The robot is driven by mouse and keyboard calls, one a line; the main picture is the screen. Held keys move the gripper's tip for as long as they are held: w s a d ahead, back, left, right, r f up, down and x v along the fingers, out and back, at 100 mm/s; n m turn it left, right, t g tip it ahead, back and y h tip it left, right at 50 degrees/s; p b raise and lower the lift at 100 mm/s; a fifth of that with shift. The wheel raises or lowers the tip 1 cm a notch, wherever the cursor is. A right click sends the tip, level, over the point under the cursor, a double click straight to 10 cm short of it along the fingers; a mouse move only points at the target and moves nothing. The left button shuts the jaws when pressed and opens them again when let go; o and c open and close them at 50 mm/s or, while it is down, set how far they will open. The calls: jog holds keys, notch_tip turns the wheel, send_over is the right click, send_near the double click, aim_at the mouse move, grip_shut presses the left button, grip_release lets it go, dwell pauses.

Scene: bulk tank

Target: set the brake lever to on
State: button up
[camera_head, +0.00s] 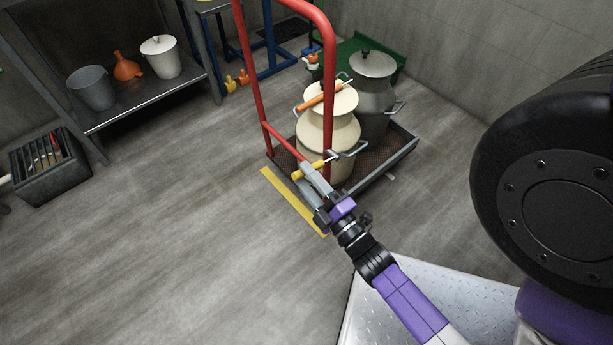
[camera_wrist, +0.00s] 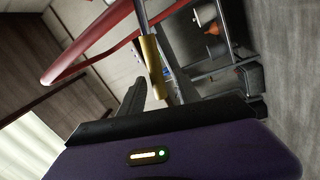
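The brake lever (camera_head: 299,174) shows as a yellow grip on a thin metal rod, low at the near side of a red-framed cart (camera_head: 272,133). My gripper (camera_head: 313,176) is at the lever, with its fingers pointing toward the yellow grip. In the wrist view the yellow grip (camera_wrist: 153,68) appears in the gap between two dark fingers, which look apart. I cannot tell whether either finger touches it. The lever's pivot is hidden from the head view by my gripper and the cart.
A cream milk can (camera_head: 328,137) and a grey can (camera_head: 373,92) stand on the cart. An orange-handled tool (camera_head: 322,95) lies across the cream can. A yellow floor strip (camera_head: 291,201) runs beside the cart. A large black wheel (camera_head: 555,190) is at right.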

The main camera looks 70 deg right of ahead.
jog(key=p+v, duration=0.1)
jog(key=v, duration=0.6)
jog(key=shift+s+a, duration=0.25)
jog(key=shift+s, duration=0.1)
dwell(0.4)
